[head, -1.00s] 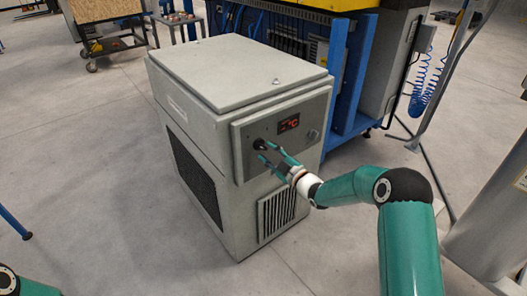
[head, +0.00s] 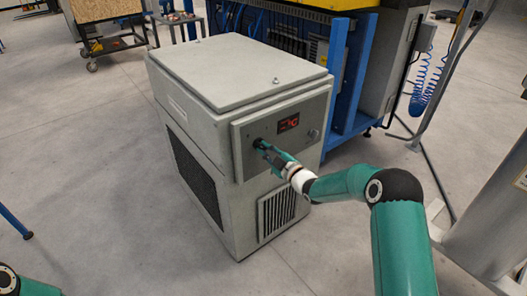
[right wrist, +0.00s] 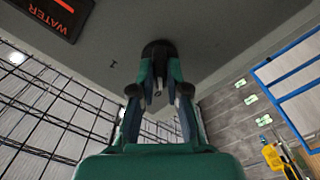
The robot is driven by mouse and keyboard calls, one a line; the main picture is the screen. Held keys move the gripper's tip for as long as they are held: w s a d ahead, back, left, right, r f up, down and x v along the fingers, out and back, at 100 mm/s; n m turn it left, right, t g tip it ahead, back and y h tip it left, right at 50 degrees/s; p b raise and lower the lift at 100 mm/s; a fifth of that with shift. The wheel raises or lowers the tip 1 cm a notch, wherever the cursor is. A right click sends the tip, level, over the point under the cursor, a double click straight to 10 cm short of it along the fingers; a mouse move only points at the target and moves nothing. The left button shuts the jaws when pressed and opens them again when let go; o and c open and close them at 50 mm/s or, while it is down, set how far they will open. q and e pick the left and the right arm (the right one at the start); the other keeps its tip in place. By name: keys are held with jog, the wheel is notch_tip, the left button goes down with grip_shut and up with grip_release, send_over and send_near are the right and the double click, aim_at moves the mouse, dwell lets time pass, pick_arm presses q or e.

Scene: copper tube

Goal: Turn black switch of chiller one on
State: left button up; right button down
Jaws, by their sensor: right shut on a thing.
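The chiller (head: 240,120) is a grey box standing on the floor in the middle of the head view. Its front panel carries a red lit display (head: 288,123) and a black switch at the panel's left, mostly hidden behind my gripper. In the right wrist view the black switch (right wrist: 158,47) shows between the fingertips. My right gripper (head: 262,146) is at the panel, its fingers shut on the black switch; it also shows in the right wrist view (right wrist: 160,75). My left gripper is not in view; only a bit of that arm shows at the bottom left.
A small round knob (head: 313,134) sits right of the display. A vent grille (head: 276,214) is low on the chiller's front. Blue-framed equipment (head: 345,80) stands close behind it. Free floor lies left and in front.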

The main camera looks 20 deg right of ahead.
jog(key=m+b, duration=0.2)
jog(key=m, duration=0.4)
jog(key=m+b, duration=0.1)
jog(key=m, duration=0.4)
jog(key=f+m+b, duration=0.1)
jog(key=m+b, duration=0.1)
jog(key=m, duration=0.4)
jog(key=shift+s+a+m+b, duration=0.1)
jog(key=shift+a+m+b, duration=0.05)
jog(key=shift+m+b, duration=0.2)
dwell(0.4)
jog(key=c, duration=1.3)
grip_release()
jog(key=shift+o, duration=0.7)
jog(key=shift+r, duration=0.25)
